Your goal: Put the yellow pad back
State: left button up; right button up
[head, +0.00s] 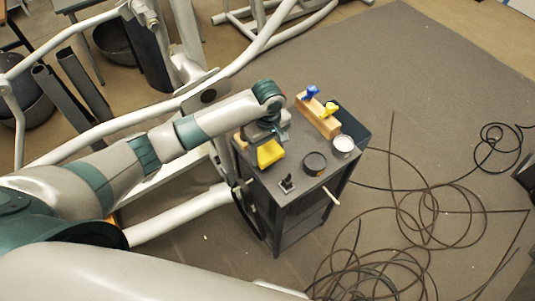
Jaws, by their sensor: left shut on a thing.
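My left gripper (266,140) reaches in from the left over the dark cart and points down. It is shut on the yellow pad (270,153), which sits just under the fingers at the cart's left side. The dark cart (302,195) has a flat top. I cannot tell whether the pad touches the cart top. The fingertips are mostly hidden by the wrist and the pad. My right gripper is not in view.
A wooden block (318,117) holding blue-handled and yellow-handled items stands at the cart's back. A black round container (314,163), a white-topped tin (343,145) and a small black item (287,184) are on top. Black cable (425,215) coils on the floor at right. An elliptical frame (95,130) stands at left.

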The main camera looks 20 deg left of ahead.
aim_at(267, 150)
pick_arm(q)
jog(key=shift+w+a+f, duration=0.15)
jog(key=shift+w+f, duration=0.05)
jog(key=shift+w, duration=0.1)
jog(key=shift+s+f+p, duration=0.1)
jog(key=shift+f+p, duration=0.65)
jog(key=shift+f, duration=1.25)
jog(key=o, duration=0.9)
jog(key=shift+o, duration=0.2)
jog(key=shift+r, duration=0.15)
